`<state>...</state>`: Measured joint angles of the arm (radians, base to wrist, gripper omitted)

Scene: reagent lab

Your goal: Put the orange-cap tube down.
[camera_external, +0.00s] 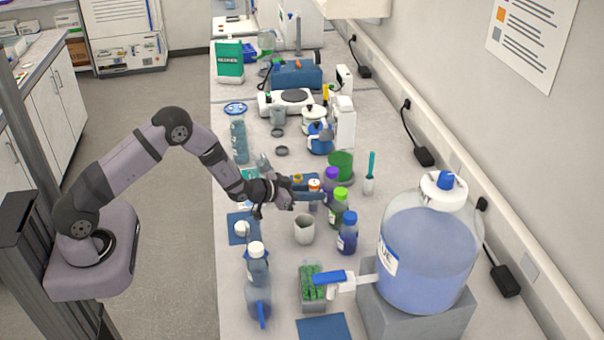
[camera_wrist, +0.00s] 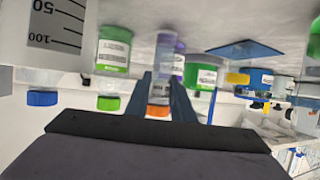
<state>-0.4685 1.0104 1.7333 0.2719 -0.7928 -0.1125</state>
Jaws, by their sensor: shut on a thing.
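The orange-cap tube (camera_wrist: 160,78) is held between the two fingers of my gripper (camera_wrist: 168,92) in the wrist view. That view looks upside down, with the orange cap at the bottom and the clear, labelled body above it. In the external view my gripper (camera_external: 308,194) is over the bench among the bottles, and the orange cap (camera_external: 314,184) shows at its fingers. The tube's lower end is hidden there, so I cannot tell whether it touches the bench.
Purple-cap (camera_external: 331,173), green-cap (camera_external: 340,194) and blue-cap (camera_external: 347,236) bottles stand close on the right. A pale beaker (camera_external: 304,229) is in front. A green rack (camera_external: 312,290), a large carboy (camera_external: 425,262) and blue mats (camera_external: 323,328) are nearer the camera.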

